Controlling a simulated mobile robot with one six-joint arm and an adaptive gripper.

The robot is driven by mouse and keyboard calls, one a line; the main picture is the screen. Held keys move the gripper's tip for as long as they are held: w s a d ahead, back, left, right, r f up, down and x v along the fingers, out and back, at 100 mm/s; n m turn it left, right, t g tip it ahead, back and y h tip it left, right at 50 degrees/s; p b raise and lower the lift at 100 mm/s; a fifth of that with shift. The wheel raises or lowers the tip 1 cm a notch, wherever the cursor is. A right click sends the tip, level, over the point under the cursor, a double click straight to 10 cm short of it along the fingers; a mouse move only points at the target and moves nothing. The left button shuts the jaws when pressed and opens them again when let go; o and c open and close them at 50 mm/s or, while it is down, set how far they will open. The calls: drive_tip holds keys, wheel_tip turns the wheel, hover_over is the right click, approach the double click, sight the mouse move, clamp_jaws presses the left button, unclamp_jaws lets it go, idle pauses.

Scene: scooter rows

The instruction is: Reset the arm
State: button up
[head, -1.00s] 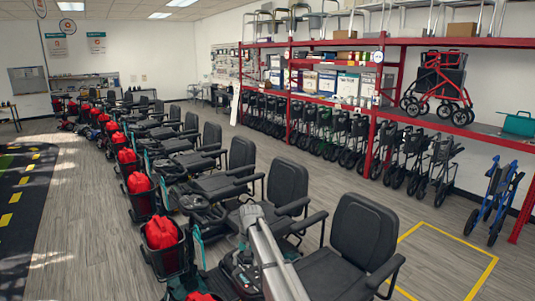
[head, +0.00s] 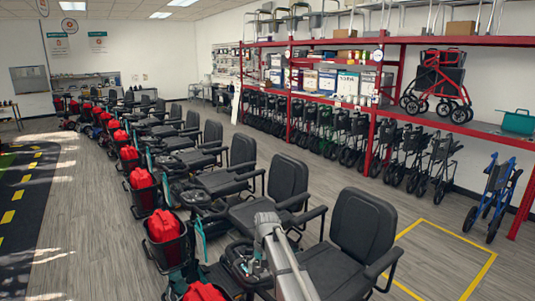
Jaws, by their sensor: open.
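My grey arm (head: 284,262) rises from the bottom edge of the head view, right of centre, in front of the scooter row. Its upper end shows near the front scooters' seats and handlebars. My gripper is not visible in this view. A black scooter seat (head: 363,228) stands just right of my arm in the picture. Another black seat (head: 284,184) is farther back, beyond the arm's upper end. I cannot tell whether the arm touches anything.
A long row of scooters with red bags (head: 164,225) in front baskets runs toward the back left. A red shelving rack (head: 435,42) with rollators below stands at the right. A blue rollator (head: 494,196) stands beside a yellow floor outline (head: 466,238). Open grey floor (head: 80,235) lies left.

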drive_tip(key=s+d+f+b, duration=0.4)
drive_tip(key=s+d, duration=0.5)
drive_tip(key=s, duration=0.2)
drive_tip(key=s+d+f+m+t+h+b, duration=0.1)
drive_tip(key=s+d+f+b, duration=0.2)
drive_tip(key=s+d, duration=0.7)
drive_tip(key=shift+s+d+f+t+b, duration=0.15)
drive_tip(key=shift+s+f+t+b, duration=0.2)
drive_tip(key=shift+f, duration=0.4)
drive_tip(key=c, duration=0.4)
